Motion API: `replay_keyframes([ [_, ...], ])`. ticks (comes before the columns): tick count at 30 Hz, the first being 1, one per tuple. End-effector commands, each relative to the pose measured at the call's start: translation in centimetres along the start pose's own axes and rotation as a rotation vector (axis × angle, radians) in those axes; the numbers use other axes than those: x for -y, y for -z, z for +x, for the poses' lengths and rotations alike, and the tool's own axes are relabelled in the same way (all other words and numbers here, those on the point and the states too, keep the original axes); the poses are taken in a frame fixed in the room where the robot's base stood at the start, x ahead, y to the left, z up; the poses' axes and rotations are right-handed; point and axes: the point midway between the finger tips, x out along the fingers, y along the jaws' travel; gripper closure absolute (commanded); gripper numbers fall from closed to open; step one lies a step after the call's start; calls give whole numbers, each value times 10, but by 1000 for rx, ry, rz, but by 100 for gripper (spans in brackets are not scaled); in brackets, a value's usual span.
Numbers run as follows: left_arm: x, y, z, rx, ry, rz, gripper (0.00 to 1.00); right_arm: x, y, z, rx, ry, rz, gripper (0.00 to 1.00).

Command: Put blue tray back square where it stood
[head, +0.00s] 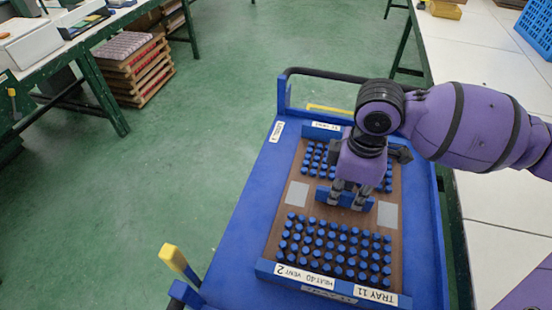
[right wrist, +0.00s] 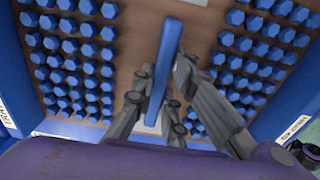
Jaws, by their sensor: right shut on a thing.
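The blue tray (head: 262,268) has a brown base with rows of blue hexagonal-topped pegs and two grey patches. Its near blue wall carries white labels, one reading "TRAY 11". The tray is over the blue cart top (head: 246,210), its sides running roughly along the cart's sides. I cannot tell whether it rests fully or sits slightly raised. My right gripper (head: 348,199) points down at the tray's middle and is shut on its upright blue handle (right wrist: 167,60). In the right wrist view, the fingers (right wrist: 158,95) stand either side of the handle. My left gripper is out of view.
The cart has a black push rail (head: 330,72) at the far end and a yellow-topped post (head: 172,257) at its near left. A white-topped bench (head: 475,60) runs close along the right. Stacked wooden trays (head: 130,70) stand far left. Green floor between is clear.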

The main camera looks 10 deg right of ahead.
Motion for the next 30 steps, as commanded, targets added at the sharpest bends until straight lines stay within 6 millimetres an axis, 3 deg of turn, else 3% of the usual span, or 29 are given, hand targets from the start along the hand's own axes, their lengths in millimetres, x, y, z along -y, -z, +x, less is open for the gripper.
replay_keyframes([
  [8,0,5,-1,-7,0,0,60,0,0,0,-1,-2,1,100],
  [9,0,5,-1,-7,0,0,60,0,0,1,1,0,1,84],
  [13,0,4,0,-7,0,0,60,0,0,1,1,0,1,69],
  [23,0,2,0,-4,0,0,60,0,0,0,0,0,0,69],
  [30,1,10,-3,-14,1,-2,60,-1,0,-39,-2,-5,1,69],
])
